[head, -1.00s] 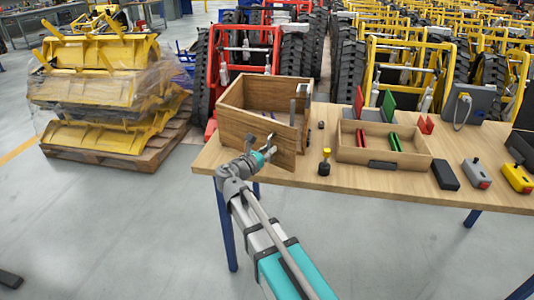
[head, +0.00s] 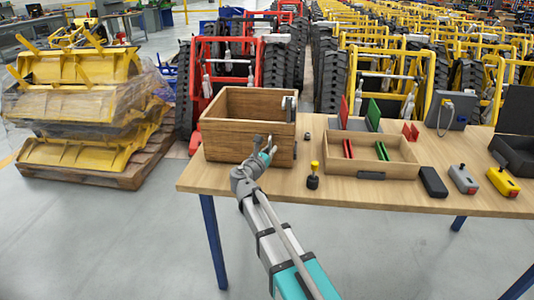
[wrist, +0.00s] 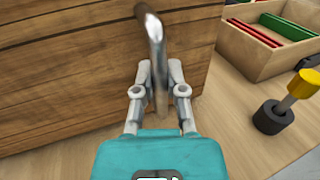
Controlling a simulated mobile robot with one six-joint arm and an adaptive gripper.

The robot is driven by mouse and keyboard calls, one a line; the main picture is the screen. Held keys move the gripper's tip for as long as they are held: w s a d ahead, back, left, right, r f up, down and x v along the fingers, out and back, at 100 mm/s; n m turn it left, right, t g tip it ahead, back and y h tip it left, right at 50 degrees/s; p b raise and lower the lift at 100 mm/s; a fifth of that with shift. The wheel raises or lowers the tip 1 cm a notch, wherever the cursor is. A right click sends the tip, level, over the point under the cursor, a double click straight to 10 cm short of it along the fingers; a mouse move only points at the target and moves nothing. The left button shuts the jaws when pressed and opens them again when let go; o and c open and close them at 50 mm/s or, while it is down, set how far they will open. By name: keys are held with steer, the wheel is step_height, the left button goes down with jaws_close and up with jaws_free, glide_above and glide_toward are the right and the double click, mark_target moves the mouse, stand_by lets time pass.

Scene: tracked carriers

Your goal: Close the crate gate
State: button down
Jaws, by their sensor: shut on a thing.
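The wooden crate (head: 247,94) stands at the table's left end. Its brown gate (head: 228,142) fills the front side and looks in line with the side walls; I cannot tell whether a small gap remains. In the wrist view the gate (wrist: 70,70) fills the left, with a curved metal handle (wrist: 153,35) standing out from it. My gripper (wrist: 159,85) is shut on the handle, one finger on each side. In the head view my gripper (head: 266,153) is in front of the gate's right half. A grey metal piece (head: 289,108) shows at the crate's right side.
Right of the crate are a black knob with a yellow top (head: 313,176) and a wooden tray (head: 400,171) with red and green pieces. A black box (head: 433,182) and two controllers stand further right.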

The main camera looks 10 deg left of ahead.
steer(key=shift+w+d, duration=0.1)
steer(key=shift+w, duration=0.05)
stand_by(0.3)
steer(key=c, duration=0.8)
jaws_free()
steer(key=shift+o, duration=0.6)
steer(key=v, duration=1.2)
